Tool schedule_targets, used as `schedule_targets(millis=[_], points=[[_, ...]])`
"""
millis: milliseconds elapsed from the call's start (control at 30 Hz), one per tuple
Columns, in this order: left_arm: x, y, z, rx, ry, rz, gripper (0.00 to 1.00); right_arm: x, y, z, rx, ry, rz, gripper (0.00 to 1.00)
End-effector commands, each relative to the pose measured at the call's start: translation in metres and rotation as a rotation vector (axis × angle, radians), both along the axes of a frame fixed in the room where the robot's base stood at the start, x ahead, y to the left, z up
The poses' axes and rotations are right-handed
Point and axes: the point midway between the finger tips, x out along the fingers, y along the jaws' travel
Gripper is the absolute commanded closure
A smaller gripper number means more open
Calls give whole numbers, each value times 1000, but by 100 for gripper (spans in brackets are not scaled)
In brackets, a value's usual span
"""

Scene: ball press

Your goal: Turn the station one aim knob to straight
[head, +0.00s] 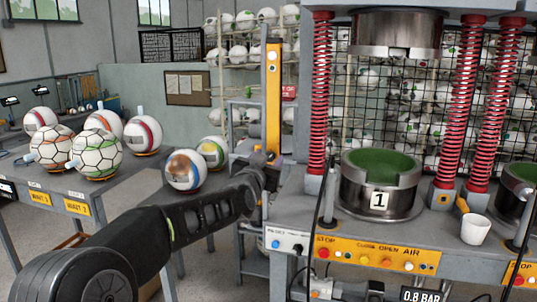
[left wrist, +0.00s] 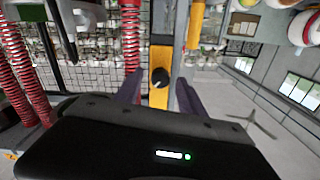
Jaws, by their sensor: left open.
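The station one press has a green-lined lower mould (head: 380,203) marked 1. A yellow upright panel (head: 273,95) stands at its left. In the left wrist view, a round black knob (left wrist: 160,77) sits on this yellow panel (left wrist: 159,97). My left gripper (head: 271,160) is at the lower part of the panel in the head view. In the left wrist view the left gripper (left wrist: 159,84) is open, with one dark finger on each side of the knob and visible gaps. The knob's pointer direction is too small to tell. In the head view I cannot make out the knob behind the gripper.
Red springs (head: 319,95) flank the press close to the panel. A button strip (head: 377,253) runs along the bench front, with a white cup (head: 475,229) at right. Several balls (head: 97,153) rest on a table at left. Open floor shows between table and bench.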

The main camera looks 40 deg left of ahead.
Motion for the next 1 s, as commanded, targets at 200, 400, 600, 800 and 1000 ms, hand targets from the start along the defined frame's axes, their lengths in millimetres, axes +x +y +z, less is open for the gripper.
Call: schedule_targets(millis=[200,400,600,800,1000], points=[[6,2,0,-1,-1,1,53,0,0,2,0,0,0,64],[6,2,0,0,0,1,58,0,0,2,0,0,0,64],[6,2,0,0,0,1,74,0,0,2,0,0,0,64],[6,2,0,0,0,1,91,0,0,2,0,0,0,64],[6,2,0,0,0,1,100,0,0,2,0,0,0,64]])
